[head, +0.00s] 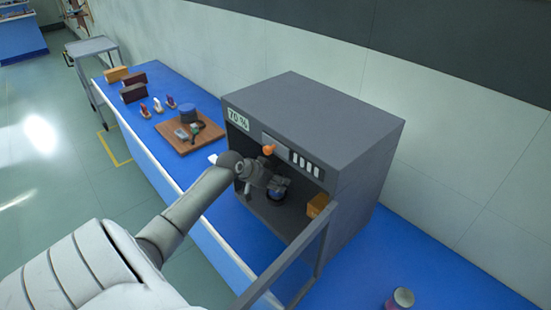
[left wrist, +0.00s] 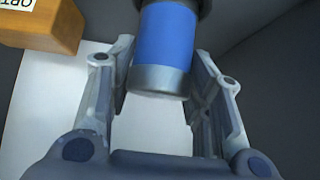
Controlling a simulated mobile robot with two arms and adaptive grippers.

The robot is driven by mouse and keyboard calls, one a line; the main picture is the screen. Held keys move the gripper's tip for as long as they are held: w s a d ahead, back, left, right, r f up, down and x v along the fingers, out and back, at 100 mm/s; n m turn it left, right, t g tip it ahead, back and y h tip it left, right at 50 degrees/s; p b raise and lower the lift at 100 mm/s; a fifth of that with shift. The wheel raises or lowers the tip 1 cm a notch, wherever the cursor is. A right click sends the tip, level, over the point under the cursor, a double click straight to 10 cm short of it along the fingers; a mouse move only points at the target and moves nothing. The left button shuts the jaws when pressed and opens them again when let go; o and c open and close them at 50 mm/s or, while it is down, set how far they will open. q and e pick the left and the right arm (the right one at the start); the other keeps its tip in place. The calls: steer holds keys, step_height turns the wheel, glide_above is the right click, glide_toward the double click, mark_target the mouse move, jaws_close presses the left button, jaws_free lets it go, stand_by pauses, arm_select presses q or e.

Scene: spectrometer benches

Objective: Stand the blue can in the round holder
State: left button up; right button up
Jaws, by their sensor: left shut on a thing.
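The blue can (left wrist: 165,38), with a grey metal end, is between the fingers of my left gripper (left wrist: 162,85). My left gripper is shut on it. In the head view my left gripper (head: 277,184) reaches into the open grey cabinet, and a little blue of the can (head: 275,195) shows below the fingers. A dark round rim (left wrist: 203,8), probably the round holder, shows at the can's far end in the left wrist view. I cannot tell whether the can is inside it or just above it. My right gripper is not in view.
The grey cabinet (head: 335,125) has a "70 %" label and an open door frame (head: 322,240) at front. An orange-yellow block (head: 317,205) stands inside to the right. A wooden board (head: 190,143) with small items lies left.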

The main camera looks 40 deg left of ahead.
arm_select(q)
steer(key=shift+p, duration=0.55)
stand_by(1.3)
steer(key=shift+f+b, duration=0.45)
steer(key=shift+f, duration=0.3)
steer(key=o, duration=0.8)
steer(key=shift+p+v, duration=1)
steer(key=shift+p, duration=0.1)
steer(key=p+v, duration=0.5)
steer(key=v, duration=0.4)
steer(key=shift+s, duration=0.1)
